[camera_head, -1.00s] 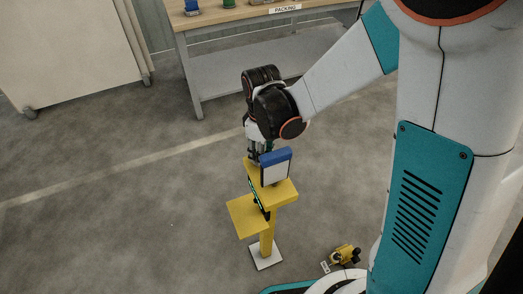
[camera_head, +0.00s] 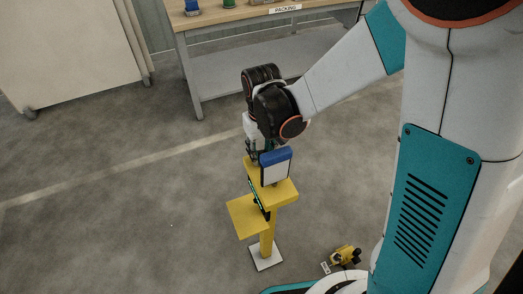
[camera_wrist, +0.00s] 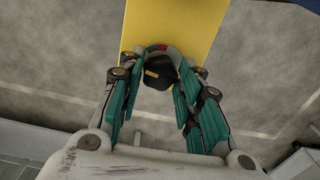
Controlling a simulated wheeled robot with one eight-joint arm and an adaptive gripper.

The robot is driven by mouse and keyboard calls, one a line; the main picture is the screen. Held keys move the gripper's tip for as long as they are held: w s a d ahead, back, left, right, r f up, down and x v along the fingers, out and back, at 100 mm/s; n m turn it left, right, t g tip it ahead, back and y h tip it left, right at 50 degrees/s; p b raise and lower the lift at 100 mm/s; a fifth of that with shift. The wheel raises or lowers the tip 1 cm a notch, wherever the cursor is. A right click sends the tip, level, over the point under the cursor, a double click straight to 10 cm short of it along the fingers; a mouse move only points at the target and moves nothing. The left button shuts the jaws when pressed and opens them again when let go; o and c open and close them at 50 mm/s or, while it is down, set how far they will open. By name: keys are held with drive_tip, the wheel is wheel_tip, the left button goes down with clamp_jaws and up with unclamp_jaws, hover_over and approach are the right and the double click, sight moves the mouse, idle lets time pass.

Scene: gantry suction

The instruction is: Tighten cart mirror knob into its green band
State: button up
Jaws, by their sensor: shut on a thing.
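The black knob (camera_wrist: 158,76) with a yellow pointer mark sits on a yellow plate (camera_wrist: 190,22) in the wrist view. A curved band with a red part and pale and greenish parts (camera_wrist: 160,48) arcs around its far side. The pointer mark lies on the knob's left part, and I cannot tell whether it lines up with green. My gripper (camera_wrist: 159,84) has its teal fingers on both sides of the knob, shut on it. In the head view my gripper (camera_head: 257,157) reaches down to the yellow stand (camera_head: 267,243), and the knob is hidden there.
A blue-topped white panel (camera_head: 276,168) stands on the stand close beside my gripper. A yellow shelf (camera_head: 244,217) juts left below. A small yellow-and-black object (camera_head: 345,256) lies near my base. A packing table (camera_head: 230,78) stands behind; the floor at left is clear.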

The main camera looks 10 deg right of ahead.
drive_tip(key=shift+m, duration=0.7)
drive_tip(key=o, duration=1.1)
drive_tip(key=shift+c, duration=0.2)
drive_tip(key=shift+r, duration=0.1)
drive_tip(key=shift+r, duration=3.65)
